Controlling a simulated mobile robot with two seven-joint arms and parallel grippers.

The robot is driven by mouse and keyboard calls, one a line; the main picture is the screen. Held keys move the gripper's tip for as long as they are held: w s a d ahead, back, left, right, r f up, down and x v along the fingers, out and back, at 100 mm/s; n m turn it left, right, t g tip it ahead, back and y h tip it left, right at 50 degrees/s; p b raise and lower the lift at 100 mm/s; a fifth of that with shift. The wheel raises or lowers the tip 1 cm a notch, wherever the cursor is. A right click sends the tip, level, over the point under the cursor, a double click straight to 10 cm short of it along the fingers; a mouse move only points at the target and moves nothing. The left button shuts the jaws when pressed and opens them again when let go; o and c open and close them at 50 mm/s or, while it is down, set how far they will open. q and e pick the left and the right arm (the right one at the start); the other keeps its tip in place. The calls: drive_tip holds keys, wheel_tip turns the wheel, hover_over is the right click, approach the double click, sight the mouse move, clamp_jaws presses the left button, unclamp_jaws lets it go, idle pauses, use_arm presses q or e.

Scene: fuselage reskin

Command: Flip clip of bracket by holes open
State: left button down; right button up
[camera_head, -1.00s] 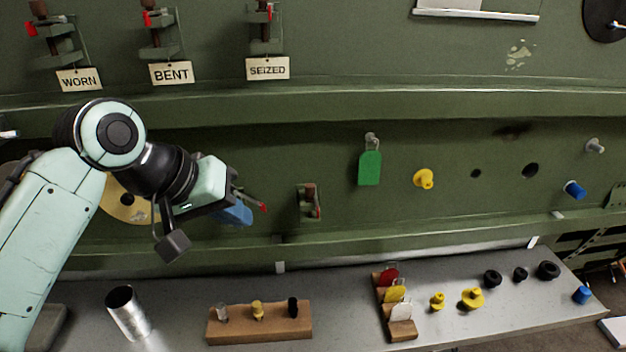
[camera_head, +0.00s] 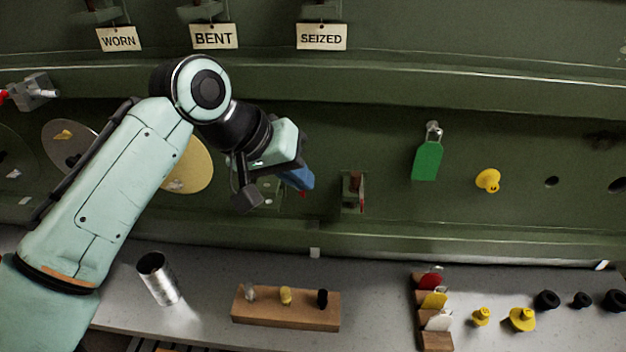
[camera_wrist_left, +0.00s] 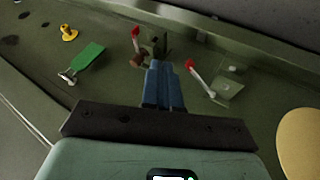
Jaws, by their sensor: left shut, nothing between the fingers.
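A small bracket (camera_head: 353,190) with a brown-red pin and a red-tipped clip is fixed to the green wall, left of the green tag. It also shows at the top of the left wrist view (camera_wrist_left: 153,50), its clip (camera_wrist_left: 137,45) standing off to the left; I cannot tell the clip's exact state. My left gripper (camera_head: 302,181) has blue fingers, shut and empty. It is left of this bracket and apart from it in the head view; in the wrist view its fingertips (camera_wrist_left: 160,66) point towards it. My right gripper is out of view.
A second bracket (camera_wrist_left: 228,88) with a red-tipped lever (camera_wrist_left: 200,80) is close beside my left fingers. A green tag (camera_head: 428,160), yellow plug (camera_head: 488,180) and dark hole (camera_head: 551,181) are to the right. Below, a bench (camera_head: 380,315) carries a metal cup (camera_head: 158,279) and a wooden block (camera_head: 286,312).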

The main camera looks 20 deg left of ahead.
sight(361, 192)
use_arm(q)
drive_tip(key=w+d+f, duration=0.1)
drive_tip(key=d+f, duration=0.1)
drive_tip(key=w+d+f, duration=0.4)
drive_tip(key=shift+d+f, duration=0.25)
drive_tip(key=shift+d, duration=0.1)
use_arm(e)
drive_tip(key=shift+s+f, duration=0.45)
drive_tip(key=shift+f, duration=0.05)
use_arm(q)
drive_tip(key=shift+s, duration=0.1)
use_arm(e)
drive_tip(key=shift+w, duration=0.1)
